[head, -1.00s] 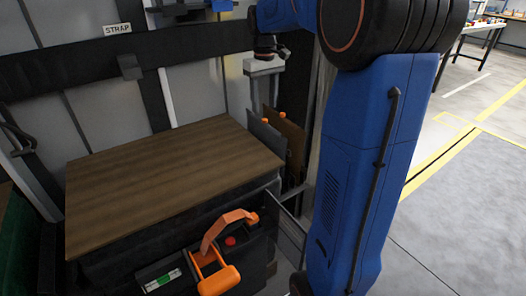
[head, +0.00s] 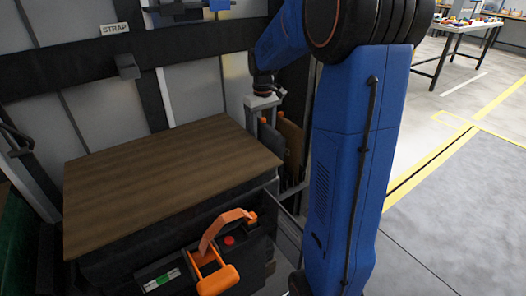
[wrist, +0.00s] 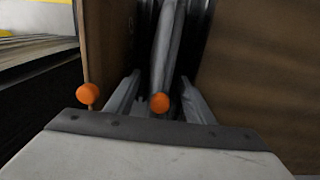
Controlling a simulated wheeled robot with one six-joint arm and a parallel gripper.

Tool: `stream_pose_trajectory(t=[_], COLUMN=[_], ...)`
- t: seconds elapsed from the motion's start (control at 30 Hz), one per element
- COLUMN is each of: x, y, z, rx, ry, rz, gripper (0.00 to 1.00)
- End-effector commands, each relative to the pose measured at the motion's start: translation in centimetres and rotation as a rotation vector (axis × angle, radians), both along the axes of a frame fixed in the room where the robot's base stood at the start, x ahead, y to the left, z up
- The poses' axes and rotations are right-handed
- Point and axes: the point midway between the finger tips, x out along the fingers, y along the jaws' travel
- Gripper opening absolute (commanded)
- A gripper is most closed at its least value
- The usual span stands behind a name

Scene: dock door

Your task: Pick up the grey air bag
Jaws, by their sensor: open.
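The grey air bag (head: 268,141) stands on edge in a narrow gap beside the wood-topped box, with an orange knob on its top edge. In the wrist view, the grey air bag (wrist: 168,45) runs up between my two fingers, its orange knob close in front. My gripper (head: 262,119) is pointing down just over the bag's top edge in the head view. In the wrist view, my gripper (wrist: 159,95) is open, with one finger on each side of the bag. Whether a finger touches it I cannot tell. The bag's lower part is hidden.
A brown bag (head: 291,138) with an orange knob stands right beside the grey one. The wooden top (head: 165,175) is close on the other side. A black caddy with an orange handle (head: 228,225) is in front. A STRAP label (head: 115,29) is on the wall.

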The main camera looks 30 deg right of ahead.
Motion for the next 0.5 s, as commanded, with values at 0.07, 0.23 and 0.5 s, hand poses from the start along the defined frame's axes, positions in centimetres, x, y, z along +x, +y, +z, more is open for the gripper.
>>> stream_pose_trajectory(t=[0.07,0.23,0.5], x=[0.02,0.02,0.02], y=[0.00,-0.01,0.00], z=[-0.48,-0.61,-0.58], rx=[0.000,0.000,0.000], ry=[0.000,-0.001,-0.001], rz=[0.000,0.000,0.000], gripper=[0.48,0.48,0.03])
